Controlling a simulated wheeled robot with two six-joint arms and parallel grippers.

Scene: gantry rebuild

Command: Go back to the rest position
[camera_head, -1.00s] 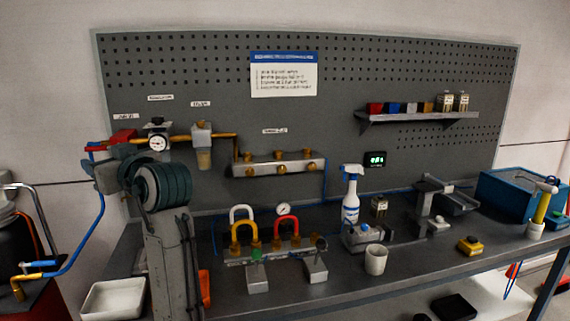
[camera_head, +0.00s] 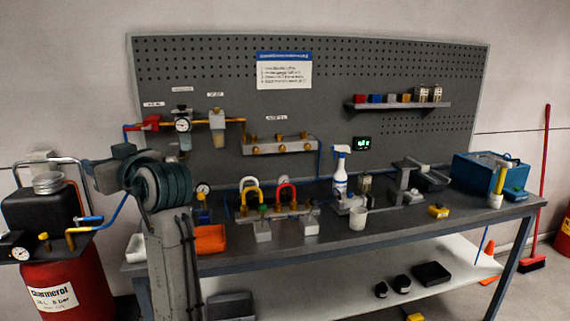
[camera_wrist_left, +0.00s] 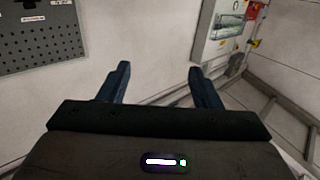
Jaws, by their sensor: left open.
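My left arm stands upright at the left front of the head view, folded at its dark ribbed joint, in front of the workbench (camera_head: 400,229). In the left wrist view my left gripper (camera_wrist_left: 160,85) is open, with two dark blue fingers apart and nothing between them. It points at a bare pale wall, away from the bench. A corner of the pegboard (camera_wrist_left: 38,40) shows at the upper left of that view. My right gripper is in neither view.
A red drum (camera_head: 65,288) stands left of the bench. The bench holds padlocks, a spray bottle (camera_head: 340,175), a white cup (camera_head: 358,219) and a blue box (camera_head: 480,175). A red broom (camera_head: 546,180) leans at the right. The wrist view shows a wall cabinet (camera_wrist_left: 220,30).

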